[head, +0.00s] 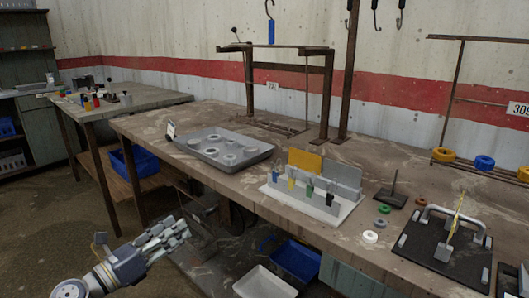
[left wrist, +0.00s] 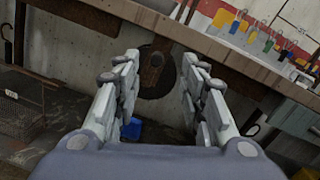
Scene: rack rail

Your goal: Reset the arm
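My left gripper (head: 176,230) is in the lower left of the head view, low in front of the long workbench. In the left wrist view the same gripper (left wrist: 162,72) has its two fingers spread wide apart with nothing between them. It is clear of the bench and touches nothing that I can see. My right gripper is in neither view.
The long workbench (head: 365,236) holds a grey tray (head: 211,133), a rack with coloured pieces (head: 326,212), small rings (head: 370,237) and a black board (head: 420,253). Blue (head: 297,262) and white (head: 262,284) bins sit below its front edge. Open floor lies at left.

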